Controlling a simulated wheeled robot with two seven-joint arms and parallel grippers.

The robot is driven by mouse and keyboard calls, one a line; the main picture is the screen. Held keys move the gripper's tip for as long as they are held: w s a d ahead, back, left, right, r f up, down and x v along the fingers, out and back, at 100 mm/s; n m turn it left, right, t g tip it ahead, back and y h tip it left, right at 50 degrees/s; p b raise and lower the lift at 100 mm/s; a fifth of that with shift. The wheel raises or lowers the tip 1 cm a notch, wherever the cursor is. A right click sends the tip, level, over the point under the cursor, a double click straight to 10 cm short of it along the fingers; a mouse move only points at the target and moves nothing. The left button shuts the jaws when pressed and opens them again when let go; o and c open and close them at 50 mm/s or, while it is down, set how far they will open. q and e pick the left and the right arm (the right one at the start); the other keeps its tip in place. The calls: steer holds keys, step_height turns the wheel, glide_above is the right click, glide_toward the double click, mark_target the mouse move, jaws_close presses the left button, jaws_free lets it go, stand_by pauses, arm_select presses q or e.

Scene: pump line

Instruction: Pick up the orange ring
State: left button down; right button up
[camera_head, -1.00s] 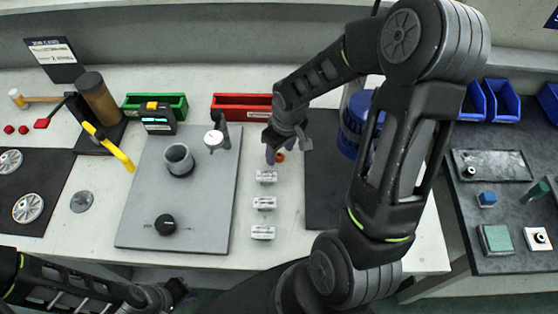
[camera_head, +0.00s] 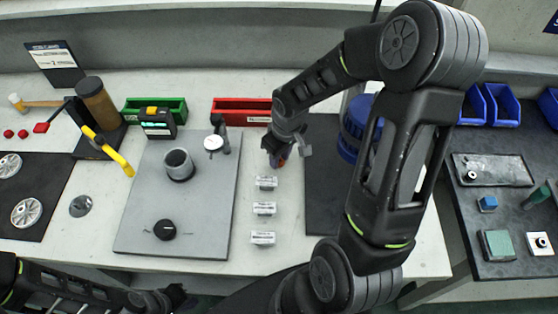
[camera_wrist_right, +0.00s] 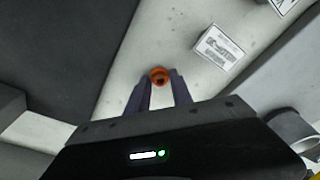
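The orange ring (camera_wrist_right: 159,76) lies on the pale table in the right wrist view, at the tips of my right gripper (camera_wrist_right: 160,83). One finger is on each side of it, with a visible gap between the fingers, so the gripper is open. I cannot tell whether the fingers touch the ring. In the head view my right gripper (camera_head: 277,160) reaches down over the ring and mostly hides it. My left gripper (camera_head: 176,298) is low at the bottom edge of the head view; its fingers are not clear.
Several white labelled blocks, one here (camera_head: 265,183), stand in a row in front of the ring. A grey plate (camera_head: 205,215) is to the left and a dark mat (camera_head: 325,190) to the right. A red bin (camera_head: 240,106) and a blue-topped pump (camera_head: 352,125) are behind.

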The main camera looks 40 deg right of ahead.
mark_target(280, 164)
steer(key=c, duration=0.5)
step_height(280, 164, up, 10)
steer(key=shift+b, duration=0.3)
stand_by(0.7)
